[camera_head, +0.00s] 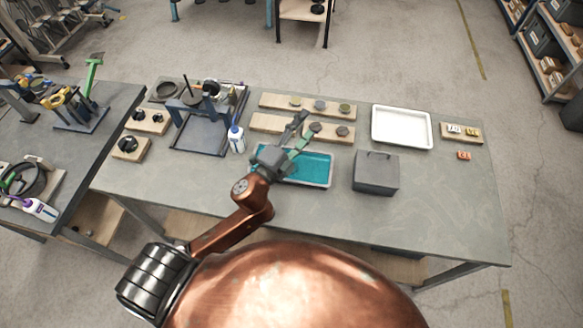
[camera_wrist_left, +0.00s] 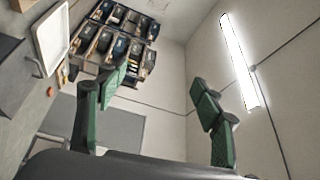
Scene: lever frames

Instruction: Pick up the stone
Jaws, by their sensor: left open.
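Several small round stone-like pieces lie on wooden boards at the back middle of the table in the head view. A grey-green one (camera_head: 344,107) and a grey one (camera_head: 320,105) lie on the back board. A dark one (camera_head: 315,127) and another (camera_head: 342,131) lie on the front board (camera_head: 266,122). I cannot tell which is the stone meant. My left gripper (camera_head: 303,126) is open, above the teal tray and left of the dark piece. In the left wrist view its green-padded fingers (camera_wrist_left: 157,85) stand apart with nothing between them. My right gripper is not in view.
A teal tray (camera_head: 314,180) lies under my left gripper. A grey box (camera_head: 376,173) stands to its right, with a white tray (camera_head: 402,142) behind. A white bottle (camera_head: 236,139) and a dark metal stand (camera_head: 196,139) are at left. The table's front right is clear.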

